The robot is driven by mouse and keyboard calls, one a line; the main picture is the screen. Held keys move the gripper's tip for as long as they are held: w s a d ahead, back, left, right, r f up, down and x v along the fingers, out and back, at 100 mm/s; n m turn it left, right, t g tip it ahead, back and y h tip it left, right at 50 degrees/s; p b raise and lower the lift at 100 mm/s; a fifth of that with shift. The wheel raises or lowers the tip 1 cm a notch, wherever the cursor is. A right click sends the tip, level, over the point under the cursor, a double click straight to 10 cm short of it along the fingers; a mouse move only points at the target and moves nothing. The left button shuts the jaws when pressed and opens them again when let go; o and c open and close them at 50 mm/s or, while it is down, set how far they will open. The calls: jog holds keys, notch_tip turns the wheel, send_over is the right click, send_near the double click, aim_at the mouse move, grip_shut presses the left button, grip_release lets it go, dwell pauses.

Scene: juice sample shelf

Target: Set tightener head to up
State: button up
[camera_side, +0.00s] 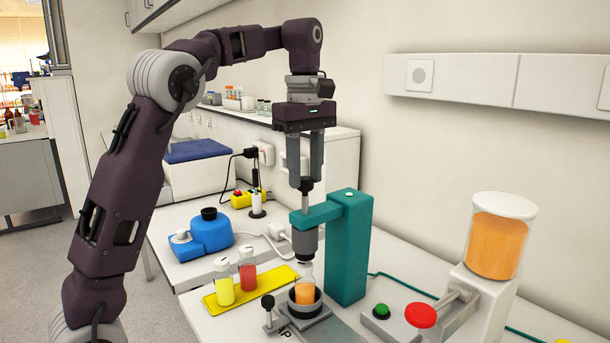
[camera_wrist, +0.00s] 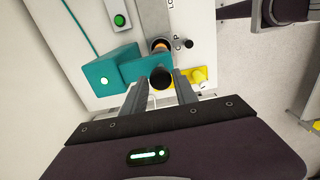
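The tightener is a teal stand (camera_side: 349,250) with an arm reaching left. Its grey head (camera_side: 305,243) hangs under that arm, just above or on the top of a vial with orange juice (camera_side: 305,292); I cannot tell if they touch. A thin rod rises above the arm to a dark knob (camera_side: 306,185), also seen in the wrist view (camera_wrist: 160,78). My gripper (camera_side: 306,180) points straight down with its fingers on both sides of the knob, and the knob fills the gap. The head itself is mostly hidden in the wrist view.
The vial stands in a dark round holder (camera_side: 290,308) with a black-knobbed clamp (camera_side: 268,302). A yellow rack (camera_side: 250,288) with yellow and red vials is to the left.

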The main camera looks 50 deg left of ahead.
jog(key=shift+o, duration=1.3)
jog(key=shift+f, duration=0.1)
